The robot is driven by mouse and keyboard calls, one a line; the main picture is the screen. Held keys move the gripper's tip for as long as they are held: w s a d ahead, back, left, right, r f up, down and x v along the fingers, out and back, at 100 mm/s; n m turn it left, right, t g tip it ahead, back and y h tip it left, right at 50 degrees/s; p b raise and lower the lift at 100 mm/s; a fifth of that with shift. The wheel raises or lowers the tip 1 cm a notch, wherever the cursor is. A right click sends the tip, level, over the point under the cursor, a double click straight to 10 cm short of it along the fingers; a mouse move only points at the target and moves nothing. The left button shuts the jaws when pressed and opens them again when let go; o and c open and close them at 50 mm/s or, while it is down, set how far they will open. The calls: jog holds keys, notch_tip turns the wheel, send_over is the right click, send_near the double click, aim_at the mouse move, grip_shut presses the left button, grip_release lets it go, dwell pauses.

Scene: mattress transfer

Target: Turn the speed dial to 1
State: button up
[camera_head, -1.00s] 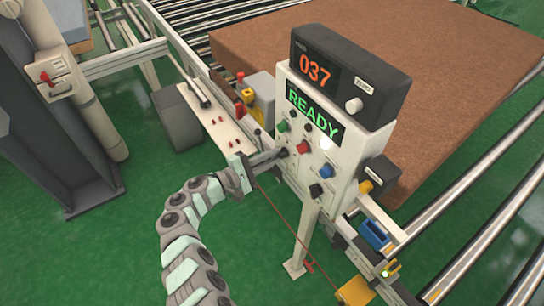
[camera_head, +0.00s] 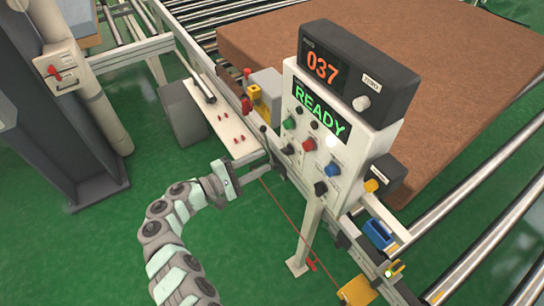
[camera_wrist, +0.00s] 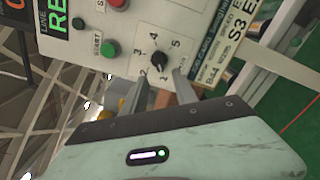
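The speed dial (camera_wrist: 157,60) is a small black knob on the white control panel (camera_wrist: 215,18). In the wrist view, numbers 1 to 5 are printed around it. A pale mark on the knob seems to face the side with 1 and 2, but I cannot tell which exactly. My gripper (camera_wrist: 163,78) is open and empty. Its two grey fingers point at the panel, with their tips just below the dial in the picture, apparently apart from it. In the head view, my gripper (camera_head: 268,170) is left of the panel's lower left edge.
A green START button (camera_wrist: 109,48) is beside the dial. The READY screen (camera_head: 319,112), red button (camera_head: 308,145) and blue button (camera_head: 332,170) share the panel. A display box (camera_head: 357,75) reading 037 sits on top. A brown mattress (camera_head: 400,45) lies on rollers behind.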

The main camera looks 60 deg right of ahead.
jog(key=shift+v, duration=2.25)
